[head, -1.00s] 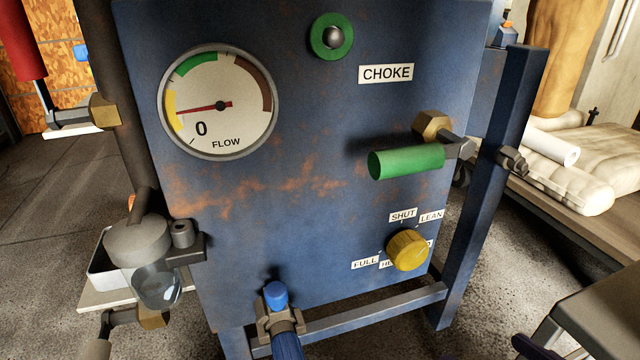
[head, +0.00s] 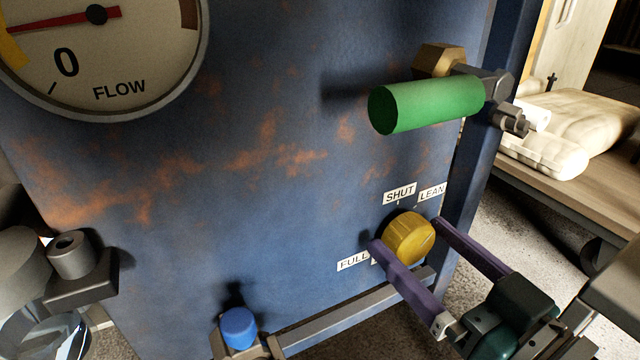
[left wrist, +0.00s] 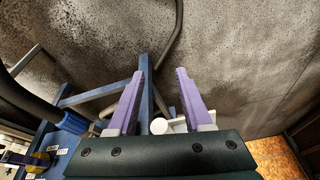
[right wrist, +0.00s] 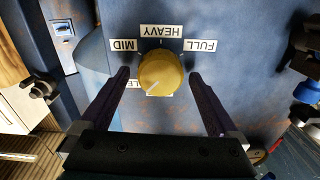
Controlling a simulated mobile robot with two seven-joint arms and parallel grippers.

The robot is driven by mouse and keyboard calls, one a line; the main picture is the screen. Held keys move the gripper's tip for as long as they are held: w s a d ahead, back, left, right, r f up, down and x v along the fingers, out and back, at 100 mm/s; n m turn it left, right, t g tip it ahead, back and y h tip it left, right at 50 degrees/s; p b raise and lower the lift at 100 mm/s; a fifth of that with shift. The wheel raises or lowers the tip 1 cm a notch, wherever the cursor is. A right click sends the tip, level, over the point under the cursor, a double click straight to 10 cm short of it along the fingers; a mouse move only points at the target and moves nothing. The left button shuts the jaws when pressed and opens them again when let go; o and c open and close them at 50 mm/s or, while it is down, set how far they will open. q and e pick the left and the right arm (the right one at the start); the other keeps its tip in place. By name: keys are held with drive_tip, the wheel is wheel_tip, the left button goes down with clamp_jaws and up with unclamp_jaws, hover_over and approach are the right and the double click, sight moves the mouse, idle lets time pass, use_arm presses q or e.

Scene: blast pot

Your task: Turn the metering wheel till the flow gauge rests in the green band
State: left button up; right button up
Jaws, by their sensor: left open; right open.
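The yellow metering wheel (head: 409,238) is on the lower right of the blue panel, with SHUT, LEAN and FULL labels around it. My right gripper (head: 408,232) is open, its purple fingers on either side of the wheel. In the right wrist view the wheel (right wrist: 161,73) sits between the spread fingertips, with a gap showing on both sides; a pale mark is on its face. The flow gauge (head: 98,60) is cut off at the upper left. Its red needle points left toward the yellow band; the green band is out of view. My left gripper (left wrist: 158,75) is open and empty, away from the panel.
A green choke handle (head: 425,105) juts out above the wheel. A blue-capped fitting (head: 238,328) is at the lower left of the wheel. A blue frame post stands just right of the panel, with a bench of pale sacks (head: 570,130) beyond.

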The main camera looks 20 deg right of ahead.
drive_tip(key=shift+w, duration=0.55)
drive_tip(key=c, duration=1.4)
